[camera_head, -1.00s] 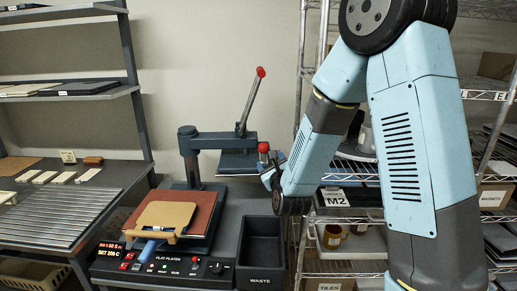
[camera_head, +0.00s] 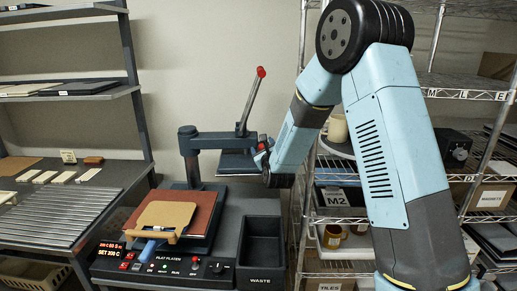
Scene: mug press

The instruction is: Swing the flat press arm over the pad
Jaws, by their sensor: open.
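The flat press has a dark column (camera_head: 191,158) with its press arm (camera_head: 222,141) swung out to the right. The dark upper platen (camera_head: 236,163) hangs under the arm, to the right of the pad and not above it. A long lever with a red ball (camera_head: 261,72) rises from the arm. The reddish-brown pad (camera_head: 205,213) lies open on the press base, with a tan board (camera_head: 166,214) on it. My gripper (camera_head: 263,152) is open at the right end of the press arm, around or beside the red knob there. My arm's wrist partly hides this spot, so contact cannot be told.
A black waste bin (camera_head: 262,243) sits right of the pad. The control panel (camera_head: 165,266) runs along the front. A roller table (camera_head: 62,212) stands at left. Wire shelves with mugs (camera_head: 333,236) and boxes stand behind my arm at right.

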